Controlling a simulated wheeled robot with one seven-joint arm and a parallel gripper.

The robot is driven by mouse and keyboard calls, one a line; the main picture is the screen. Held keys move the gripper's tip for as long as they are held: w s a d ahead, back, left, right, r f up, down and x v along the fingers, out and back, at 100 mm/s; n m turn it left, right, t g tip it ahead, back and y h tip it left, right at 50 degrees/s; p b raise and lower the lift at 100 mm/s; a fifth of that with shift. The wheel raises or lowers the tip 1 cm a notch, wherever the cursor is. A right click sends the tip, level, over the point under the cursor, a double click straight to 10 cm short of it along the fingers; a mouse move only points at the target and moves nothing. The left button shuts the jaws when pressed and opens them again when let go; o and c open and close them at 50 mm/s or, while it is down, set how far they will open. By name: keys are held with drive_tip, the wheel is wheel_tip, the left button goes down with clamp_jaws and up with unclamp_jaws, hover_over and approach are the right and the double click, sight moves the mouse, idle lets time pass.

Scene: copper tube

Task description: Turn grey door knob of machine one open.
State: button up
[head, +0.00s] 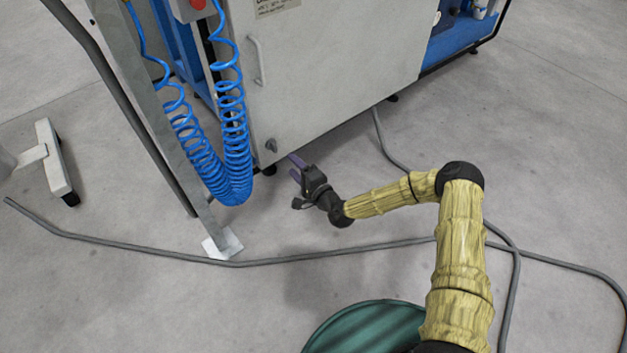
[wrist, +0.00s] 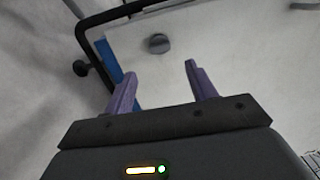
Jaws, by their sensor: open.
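The grey door knob (head: 271,145) sits low on the left part of the machine's light grey door (head: 340,70). In the wrist view the knob (wrist: 158,43) shows as a dark round shape ahead of my gripper, a little above and between the fingertips. My gripper (head: 295,167) is open, with its two purple fingers apart and nothing between them. In the head view it is just right of and below the knob, not touching it. In the wrist view the gripper (wrist: 161,70) points toward the door's lower corner.
Blue coiled hoses (head: 234,130) hang close left of the knob, beside a grey post (head: 165,120) with a foot on the floor. A door handle (head: 256,60) is above the knob. Grey cables (head: 330,252) lie across the floor. A green round object (head: 365,325) is near my arm.

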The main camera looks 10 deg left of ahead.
drive_tip(key=p+v, duration=0.2)
drive_tip(key=v, duration=0.7)
drive_tip(key=shift+p, duration=0.35)
